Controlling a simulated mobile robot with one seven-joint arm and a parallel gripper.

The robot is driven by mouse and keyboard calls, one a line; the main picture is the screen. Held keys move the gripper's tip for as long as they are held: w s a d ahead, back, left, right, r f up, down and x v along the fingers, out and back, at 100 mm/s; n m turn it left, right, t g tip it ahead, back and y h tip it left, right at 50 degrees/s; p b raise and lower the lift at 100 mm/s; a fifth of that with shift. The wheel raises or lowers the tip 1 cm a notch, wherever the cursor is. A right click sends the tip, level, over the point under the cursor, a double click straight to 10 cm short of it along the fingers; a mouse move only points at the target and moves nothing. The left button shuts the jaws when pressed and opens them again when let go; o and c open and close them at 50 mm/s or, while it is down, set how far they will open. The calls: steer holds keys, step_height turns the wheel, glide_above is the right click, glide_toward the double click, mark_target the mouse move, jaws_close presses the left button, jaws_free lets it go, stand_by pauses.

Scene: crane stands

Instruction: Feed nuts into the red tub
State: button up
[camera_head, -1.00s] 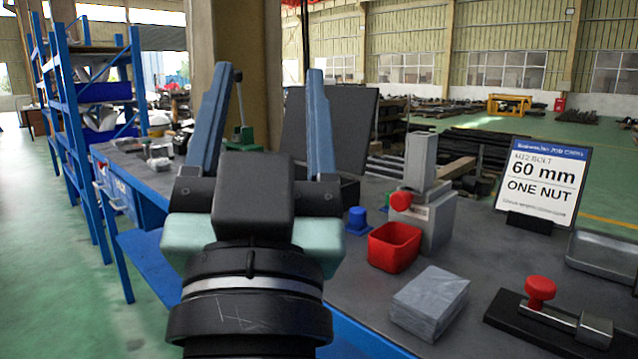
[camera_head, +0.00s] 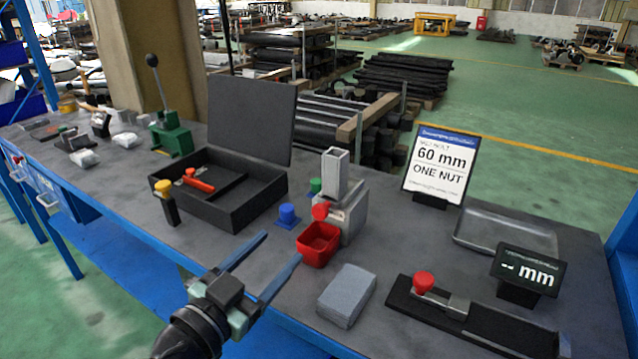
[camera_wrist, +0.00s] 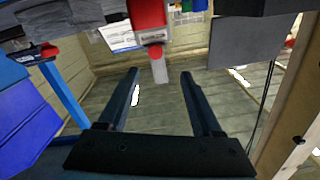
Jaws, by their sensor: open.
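The red tub (camera_head: 319,246) stands on the bench in front of a grey dispenser (camera_head: 350,215) with a red knob (camera_head: 321,211) and an upright chute. I cannot make out any nuts in the tub or chute. My gripper (camera_head: 280,247) is open and empty, its blue fingers pointing toward the tub from the bench's front edge. In the wrist view the red tub (camera_wrist: 147,14) shows beyond the fingertips at the top, and nothing is between the fingers. A sign (camera_head: 438,165) reads "60 mm" and "ONE NUT".
A blue button (camera_head: 288,215) and a green one (camera_head: 315,186) stand left of the dispenser. A grey block (camera_head: 346,294) lies in front. An open black case (camera_head: 236,211) is left. A red-knobbed slide gauge (camera_head: 445,305), small display (camera_head: 527,272) and grey tray (camera_head: 515,237) are right.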

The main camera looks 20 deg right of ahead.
mark_target(318, 213)
steer(key=shift+s+d+h, duration=0.2)
steer(key=shift+s+h, duration=0.05)
steer(key=shift+h, duration=0.05)
steer(key=shift+w+d, duration=0.25)
steer(key=shift+d, duration=0.05)
steer(key=p+x, duration=0.1)
steer(key=x, duration=1.1)
steer(key=shift+f, duration=0.1)
steer(key=shift+c, duration=0.3)
jaws_close()
